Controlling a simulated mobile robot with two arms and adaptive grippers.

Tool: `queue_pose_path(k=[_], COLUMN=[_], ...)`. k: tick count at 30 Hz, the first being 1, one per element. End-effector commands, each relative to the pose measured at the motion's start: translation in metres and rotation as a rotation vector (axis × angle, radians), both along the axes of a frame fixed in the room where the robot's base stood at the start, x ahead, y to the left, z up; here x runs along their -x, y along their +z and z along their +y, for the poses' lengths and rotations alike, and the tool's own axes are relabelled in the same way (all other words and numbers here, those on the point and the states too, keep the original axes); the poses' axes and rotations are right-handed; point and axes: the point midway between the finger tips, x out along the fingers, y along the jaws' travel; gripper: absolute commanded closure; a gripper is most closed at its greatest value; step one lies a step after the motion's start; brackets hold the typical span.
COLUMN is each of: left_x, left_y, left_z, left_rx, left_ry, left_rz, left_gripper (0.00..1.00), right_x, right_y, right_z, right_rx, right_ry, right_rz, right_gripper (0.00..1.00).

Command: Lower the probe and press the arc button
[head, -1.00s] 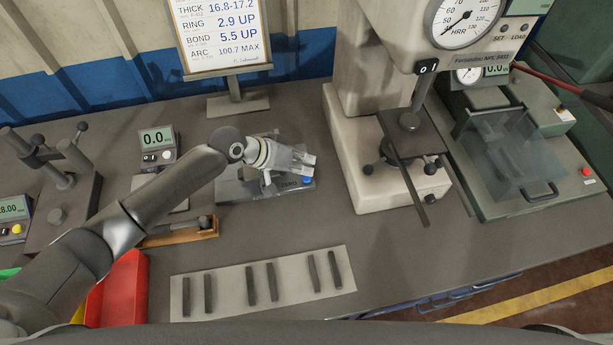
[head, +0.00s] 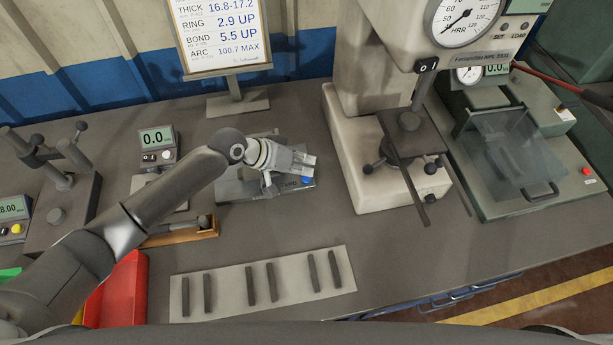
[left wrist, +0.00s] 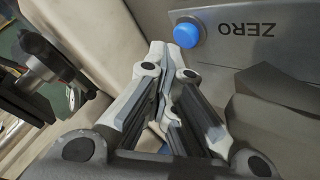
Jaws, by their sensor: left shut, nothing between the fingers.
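The blue button (head: 308,180) sits on the front right of a grey fixture plate (head: 232,191) on the bench, next to the word ZERO. In the left wrist view the blue button (left wrist: 187,35) is just right of my fingertips. My left gripper (head: 311,160) is shut and empty, above the right part of this fixture. In the left wrist view the gripper (left wrist: 167,52) has its fingertips close together. I cannot tell whether they touch anything. My arm hides much of the fixture, and I cannot make out its probe. My right gripper is not in view.
The pale hardness tester (head: 375,185) stands close on the right. A small display (head: 157,143) and a lever stand (head: 62,205) are on the left. A wooden tray (head: 180,236) and a mat (head: 230,285) with several dark bars lie in front.

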Motion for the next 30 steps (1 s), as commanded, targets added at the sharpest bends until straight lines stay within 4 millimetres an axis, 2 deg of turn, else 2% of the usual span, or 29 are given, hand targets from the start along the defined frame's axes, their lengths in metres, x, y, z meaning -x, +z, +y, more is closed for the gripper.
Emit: queue_pose_path(k=[1,30], left_x=[0.004,0.006], left_y=[-0.007,-0.025], left_z=[0.002,0.004], left_rx=[-0.009,-0.018], left_ry=[-0.001,-0.002], left_rz=[0.013,0.02], left_gripper=[1.0,1.0], right_x=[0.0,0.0], right_y=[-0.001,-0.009], right_z=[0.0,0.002], right_rx=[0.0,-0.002], right_ry=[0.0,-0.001], right_rz=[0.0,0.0], right_gripper=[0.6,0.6])
